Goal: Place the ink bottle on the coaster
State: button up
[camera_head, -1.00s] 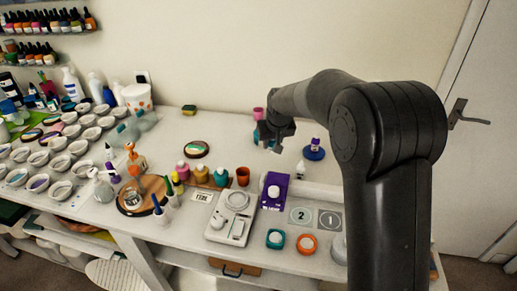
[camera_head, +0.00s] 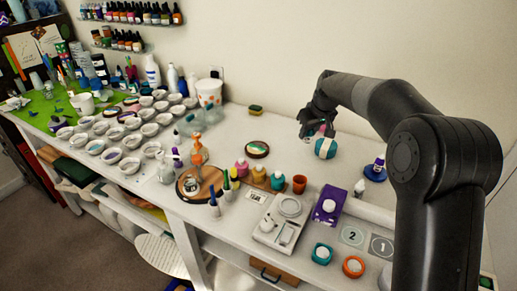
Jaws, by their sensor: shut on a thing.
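My gripper (camera_head: 318,131) is at the back of the table with its fingers pointing down. It is shut on a round teal bottle (camera_head: 325,150) with a white band. A bit of pink shows at its top, where my fingers partly hide it. I cannot tell if the bottle's base touches the table. I cannot tell for certain which of the two bottles is the ink bottle.
A dark-rimmed disc (camera_head: 257,149) lies to the left. In front are an orange cup (camera_head: 299,184), a purple box (camera_head: 329,205), a white scale (camera_head: 267,231) and numbered squares (camera_head: 352,236). Several small bottles and white cups crowd the left. The table between the teal bottle and the blue coaster looks clear.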

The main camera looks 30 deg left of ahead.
jog(key=a+n, duration=0.2)
jog(key=a, duration=0.4)
send_over(258, 152)
jog(key=s+d, duration=0.1)
jog(key=d, duration=0.1)
jog(key=shift+g, duration=0.3)
jog(key=f, duration=0.6)
jog(key=shift+a+f, duration=0.2)
jog(key=shift+f, duration=0.1)
jog(key=shift+y, duration=0.3)
jog(key=shift+f, duration=2.05)
jog(key=shift+f, duration=0.15)
jog(key=o, duration=1)
jog(key=shift+c, duration=0.2)
jog(key=v, duration=1.2)
jog(key=shift+r, duration=0.2)
